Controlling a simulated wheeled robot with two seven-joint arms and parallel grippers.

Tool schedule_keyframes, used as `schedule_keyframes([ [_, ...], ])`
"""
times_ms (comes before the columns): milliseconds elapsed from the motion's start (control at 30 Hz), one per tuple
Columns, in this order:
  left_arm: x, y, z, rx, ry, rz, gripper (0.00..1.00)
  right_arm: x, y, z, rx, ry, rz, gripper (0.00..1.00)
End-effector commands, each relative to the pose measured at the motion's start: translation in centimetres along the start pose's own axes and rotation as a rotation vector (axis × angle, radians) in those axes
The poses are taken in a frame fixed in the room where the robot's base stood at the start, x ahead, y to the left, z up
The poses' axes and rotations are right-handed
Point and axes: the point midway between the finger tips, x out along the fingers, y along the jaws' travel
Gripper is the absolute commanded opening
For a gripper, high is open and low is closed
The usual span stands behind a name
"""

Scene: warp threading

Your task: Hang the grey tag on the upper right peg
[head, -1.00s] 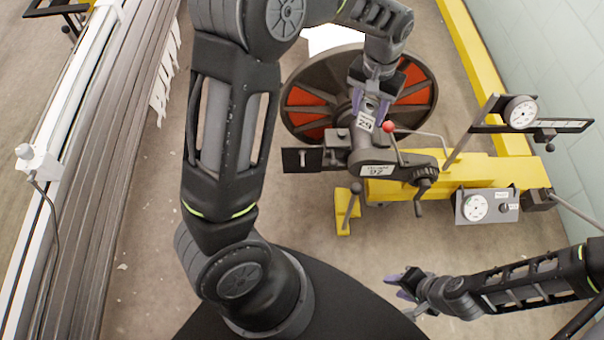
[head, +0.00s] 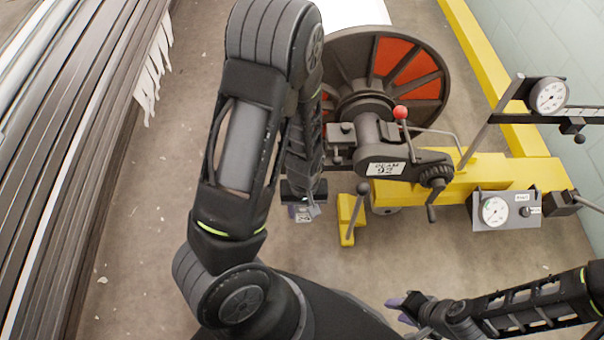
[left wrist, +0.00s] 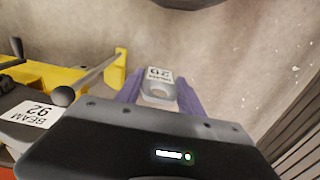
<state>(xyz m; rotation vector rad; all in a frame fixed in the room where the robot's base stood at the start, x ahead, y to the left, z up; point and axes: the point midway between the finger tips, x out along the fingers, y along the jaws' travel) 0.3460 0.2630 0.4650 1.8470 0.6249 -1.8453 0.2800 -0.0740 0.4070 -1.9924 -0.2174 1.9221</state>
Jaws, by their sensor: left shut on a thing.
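The grey tag (left wrist: 159,88) is between the purple fingers of my left gripper (left wrist: 160,98) in the left wrist view. It has a white label with dark print, upside down there, and a round hole. In the head view the tag (head: 304,213) shows small below my left forearm, and my left gripper (head: 303,200) is mostly hidden by the arm. The gripper is shut on the tag and holds it over the floor, left of the yellow stand. My right gripper (head: 402,308) is low in the head view, away from the tag. I cannot make out the upper right peg.
A beam machine (head: 385,150) with a red-ball lever, crank and large red-and-black wheel (head: 400,75) stands right of my left arm. Dark rails (head: 60,130) run along the left. Floor between is clear.

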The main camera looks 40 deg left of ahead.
Motion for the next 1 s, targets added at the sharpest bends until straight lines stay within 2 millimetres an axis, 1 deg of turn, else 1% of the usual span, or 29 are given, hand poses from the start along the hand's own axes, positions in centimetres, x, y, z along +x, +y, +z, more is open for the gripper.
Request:
schedule_keyframes([
  [167,0.0,0.0,-0.2,0.001,0.0,0.0,0.07,0.0,0.0,0.0,0.0,0.0,0.0,0.36],
  [267,0.1,0.0,-1.1,-0.002,0.001,0.001,0.07,0.2,0.1,0.0,0.0,0.0,0.0,0.36],
  [367,0.1,0.0,-2.9,-0.003,0.003,0.001,0.07,0.5,0.2,0.0,0.0,0.0,0.0,0.36],
  [467,0.2,0.0,-5.4,-0.003,0.003,0.001,0.07,0.9,0.3,0.0,0.001,0.0,0.0,0.36],
  [600,0.2,0.0,-9.4,-0.002,0.003,0.001,0.07,1.4,0.6,0.0,0.001,0.0,0.0,0.36],
  [700,0.2,0.0,-11.9,-0.001,0.001,0.0,0.07,1.8,0.7,0.0,0.002,0.0,0.0,0.36],
  [833,0.1,0.1,-14.0,0.001,0.001,0.0,0.07,2.0,0.8,0.0,0.002,0.0,0.0,0.36],
  [900,0.1,0.1,-14.5,0.002,-0.001,0.0,0.07,2.0,0.8,0.0,0.002,0.0,0.0,0.36],
  [1000,0.0,0.1,-14.7,0.003,-0.002,0.0,0.07,2.0,0.8,0.0,0.002,0.0,0.0,0.36],
])
